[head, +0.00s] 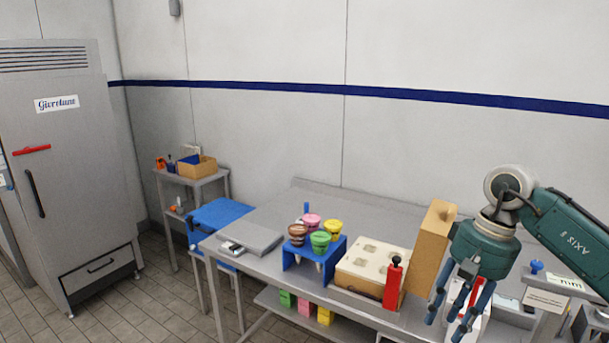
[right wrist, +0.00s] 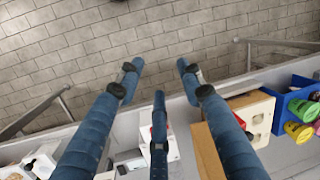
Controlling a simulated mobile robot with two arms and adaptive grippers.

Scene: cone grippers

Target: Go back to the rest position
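My right gripper (head: 457,312) hangs from the green arm at the right of the head view, fingers pointing down, near the front edge of the grey table (head: 270,218). In the right wrist view, its three blue fingers (right wrist: 159,76) are spread, with nothing between them. The tall tan box (head: 431,248) is just left of the gripper in the head view; I cannot tell how wide the gap is. My left gripper is in neither view.
A blue rack (head: 303,268) holds several coloured cones. Beside it are a cream block with holes (head: 372,264) and a red upright tool (head: 393,285). A grey flat device (head: 250,238) lies at left. A freezer (head: 70,170) stands far left. Floor shows before the table.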

